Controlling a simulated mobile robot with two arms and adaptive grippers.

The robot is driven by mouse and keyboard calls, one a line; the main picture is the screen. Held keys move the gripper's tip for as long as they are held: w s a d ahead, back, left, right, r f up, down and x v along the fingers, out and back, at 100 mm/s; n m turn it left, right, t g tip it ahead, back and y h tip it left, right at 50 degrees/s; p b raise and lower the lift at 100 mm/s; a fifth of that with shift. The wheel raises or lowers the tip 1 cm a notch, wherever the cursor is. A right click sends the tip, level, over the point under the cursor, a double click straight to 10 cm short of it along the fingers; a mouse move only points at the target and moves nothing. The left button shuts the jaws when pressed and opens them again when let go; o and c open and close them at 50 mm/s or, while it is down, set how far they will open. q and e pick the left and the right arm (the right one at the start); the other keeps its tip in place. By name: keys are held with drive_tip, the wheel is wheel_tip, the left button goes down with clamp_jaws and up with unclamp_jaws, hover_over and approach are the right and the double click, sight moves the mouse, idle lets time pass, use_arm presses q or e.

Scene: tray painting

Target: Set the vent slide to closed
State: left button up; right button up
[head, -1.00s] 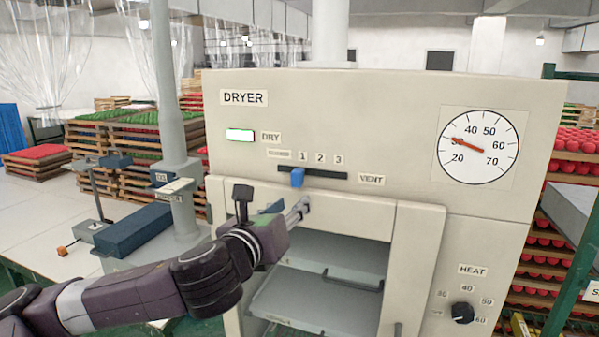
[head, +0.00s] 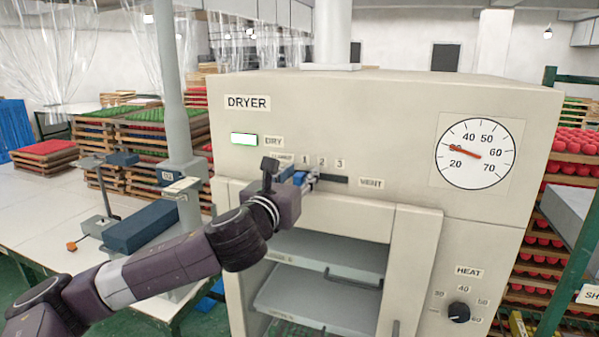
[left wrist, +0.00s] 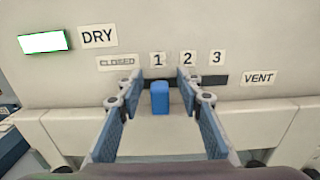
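The vent slide is a blue knob (left wrist: 160,98) on a dark horizontal slot (left wrist: 216,80) in the dryer's front. In the left wrist view it sits below the label 1, to the right of the CLOSED label (left wrist: 117,63). My left gripper (left wrist: 162,97) is open, with one finger on each side of the knob and gaps visible between them. In the head view the left gripper (head: 302,180) is at the slot and partly covers the knob. My right gripper is in neither view.
The cream dryer (head: 380,110) carries a temperature dial (head: 478,153), a lit DRY lamp (head: 244,139) and a black HEAT knob (head: 459,312). Its shelf opening lies below the slot. A grey post (head: 172,90) and a table (head: 50,230) stand to the left.

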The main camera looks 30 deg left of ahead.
use_arm(q)
clamp_jaws()
drive_tip(key=shift+a+f, duration=0.1)
idle(0.3)
drive_tip(key=a, duration=0.2)
drive_tip(key=s+a+b, duration=0.1)
drive_tip(key=a, duration=0.1)
drive_tip(key=shift+b, duration=0.3)
